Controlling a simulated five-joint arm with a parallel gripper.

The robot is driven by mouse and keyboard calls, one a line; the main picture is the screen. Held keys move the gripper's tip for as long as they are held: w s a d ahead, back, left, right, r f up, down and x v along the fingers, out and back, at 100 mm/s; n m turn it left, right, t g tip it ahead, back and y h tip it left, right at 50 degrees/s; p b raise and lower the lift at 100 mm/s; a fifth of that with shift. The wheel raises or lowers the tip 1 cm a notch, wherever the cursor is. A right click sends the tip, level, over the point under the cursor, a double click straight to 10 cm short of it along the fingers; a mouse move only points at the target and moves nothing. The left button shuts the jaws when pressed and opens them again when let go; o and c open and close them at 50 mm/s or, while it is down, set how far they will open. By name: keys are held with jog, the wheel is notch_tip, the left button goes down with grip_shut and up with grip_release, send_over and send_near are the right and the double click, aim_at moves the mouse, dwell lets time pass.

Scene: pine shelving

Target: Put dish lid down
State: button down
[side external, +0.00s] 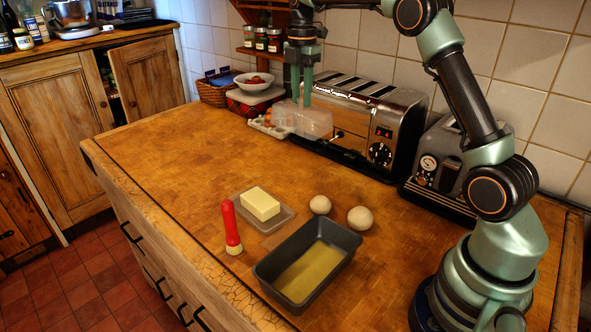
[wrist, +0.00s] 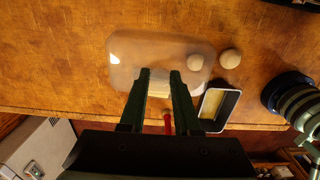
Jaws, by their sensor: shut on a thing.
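The clear dish lid (side external: 312,122) hangs in my gripper (side external: 302,98), above the worktop in front of the long toaster. My gripper is shut on the lid's top. In the wrist view the see-through lid (wrist: 150,50) spreads beyond the fingertips (wrist: 160,76). The butter block (side external: 261,204) sits on a clear shallow dish (side external: 284,223) near the worktop's front edge, well apart from the lid. In the wrist view the butter (wrist: 159,90) shows partly between the fingers; much of the dish is hidden.
A red-handled brush (side external: 231,226) stands left of the dish. A dark loaf tin (side external: 258,270) and two dough balls (side external: 320,205) (side external: 360,218) lie close by. An egg tray (side external: 268,126), long toaster (side external: 358,120) and second appliance (side external: 440,165) line the back. The worktop's left middle is clear.

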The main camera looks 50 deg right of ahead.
jog(key=shift+r, duration=0.55)
jog(key=a+m, duration=0.1)
jog(key=a, duration=1.5)
send_over(259, 199)
notch_tip(259, 199, down, 14)
jog(key=shift+f, duration=2.3)
jog(key=shift+f, duration=0.15)
jog(key=c, duration=0.6)
grip_release()
